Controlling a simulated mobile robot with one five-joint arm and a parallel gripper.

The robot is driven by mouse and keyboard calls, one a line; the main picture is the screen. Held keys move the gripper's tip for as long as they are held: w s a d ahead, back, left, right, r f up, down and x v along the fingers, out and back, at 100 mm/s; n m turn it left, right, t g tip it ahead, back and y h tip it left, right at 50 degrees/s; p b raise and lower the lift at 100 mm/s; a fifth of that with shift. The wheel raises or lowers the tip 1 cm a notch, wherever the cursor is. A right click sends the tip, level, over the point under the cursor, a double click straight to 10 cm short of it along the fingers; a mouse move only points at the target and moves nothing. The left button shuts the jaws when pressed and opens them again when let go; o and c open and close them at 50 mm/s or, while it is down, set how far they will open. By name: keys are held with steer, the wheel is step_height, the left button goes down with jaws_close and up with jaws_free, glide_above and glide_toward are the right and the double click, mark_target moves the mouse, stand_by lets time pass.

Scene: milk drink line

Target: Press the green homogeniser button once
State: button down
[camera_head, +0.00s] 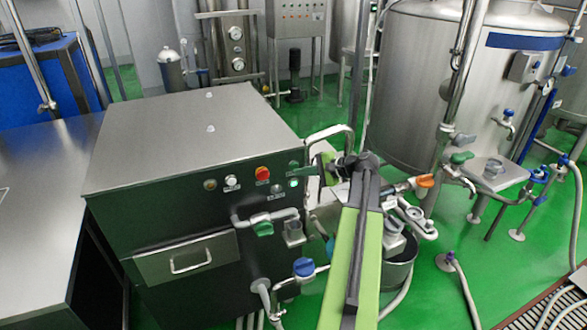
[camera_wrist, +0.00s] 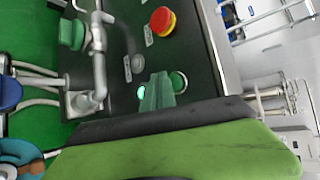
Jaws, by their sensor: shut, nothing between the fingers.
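The homogeniser is a dark cabinet (camera_head: 165,215) with a steel top. Near the right end of its front are two green buttons, one above the other. The lower one (camera_head: 293,183) glows; it also shows glowing in the wrist view (camera_wrist: 141,92). The upper one (camera_wrist: 178,82) has a pale rim and is partly covered by my fingers in the wrist view. My gripper (camera_head: 304,171) is shut and empty, its dark green fingers pointing left at these buttons. In the wrist view the fingertips (camera_wrist: 158,92) appear between the two. I cannot tell whether they touch the panel.
A red stop button (camera_head: 262,173) sits left of the green ones, with a white button (camera_head: 231,181) farther left. Pipes with a green-handled valve (camera_head: 263,227) stick out below. A steel tank (camera_head: 425,90) stands at the right.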

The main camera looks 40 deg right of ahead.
steer(key=s, duration=0.1)
steer(key=s+a, duration=0.1)
steer(key=s, duration=0.1)
steer(key=s+a, duration=0.1)
steer(key=shift+s, duration=0.35)
stand_by(0.8)
